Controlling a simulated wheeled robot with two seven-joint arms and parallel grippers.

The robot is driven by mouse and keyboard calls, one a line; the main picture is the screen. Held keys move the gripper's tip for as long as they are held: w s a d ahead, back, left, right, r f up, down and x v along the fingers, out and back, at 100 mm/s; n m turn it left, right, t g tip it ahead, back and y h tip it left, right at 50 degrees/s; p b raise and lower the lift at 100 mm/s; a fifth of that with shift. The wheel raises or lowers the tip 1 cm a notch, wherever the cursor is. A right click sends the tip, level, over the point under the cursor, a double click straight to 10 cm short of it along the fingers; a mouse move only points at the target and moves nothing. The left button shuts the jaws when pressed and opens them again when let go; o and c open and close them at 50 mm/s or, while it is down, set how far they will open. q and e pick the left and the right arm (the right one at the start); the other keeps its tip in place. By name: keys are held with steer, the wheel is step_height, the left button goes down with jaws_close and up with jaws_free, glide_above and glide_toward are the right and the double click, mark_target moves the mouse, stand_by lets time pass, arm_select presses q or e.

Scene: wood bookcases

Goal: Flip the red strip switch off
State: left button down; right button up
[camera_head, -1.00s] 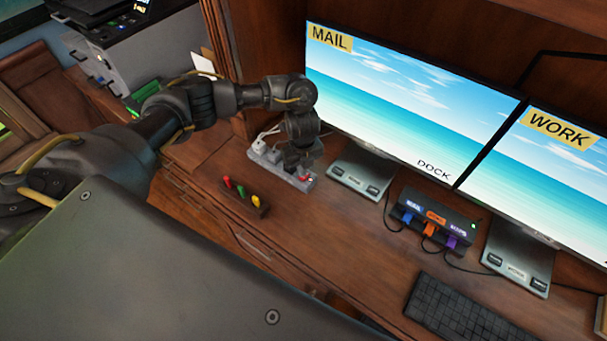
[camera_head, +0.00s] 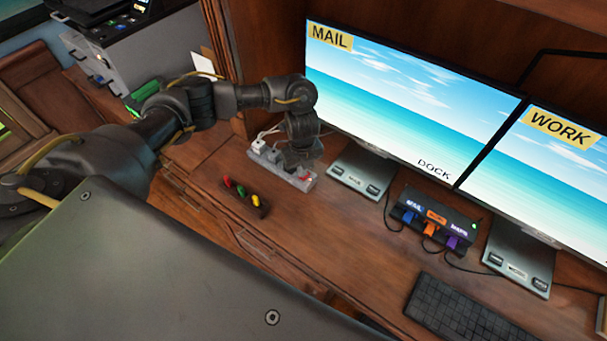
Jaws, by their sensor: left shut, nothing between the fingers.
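The white power strip (camera_head: 308,184) lies on the desk left of the mail monitor's stand, with plugs and cords in its far left end. The red switch (camera_head: 305,176) shows as a small red spot near the strip's right end, partly hidden by my gripper. My left gripper (camera_head: 297,170) points down over the strip right at the switch, shut and empty. I cannot tell whether its tips touch the switch, or which way the switch is set. My right gripper is not in view.
A small dark holder (camera_head: 246,203) with red, green and yellow pieces sits in front of the strip. A dock (camera_head: 433,225) with coloured plugs, a keyboard (camera_head: 460,313) and two monitors (camera_head: 410,100) stand to the right. Bare desk lies between holder and keyboard.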

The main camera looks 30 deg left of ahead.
arm_select(q)
steer(key=shift+f+b, duration=0.5)
steer(key=shift+f, duration=0.2)
stand_by(0.4)
step_height(320, 180, up, 7)
steer(key=p, duration=0.7)
stand_by(0.4)
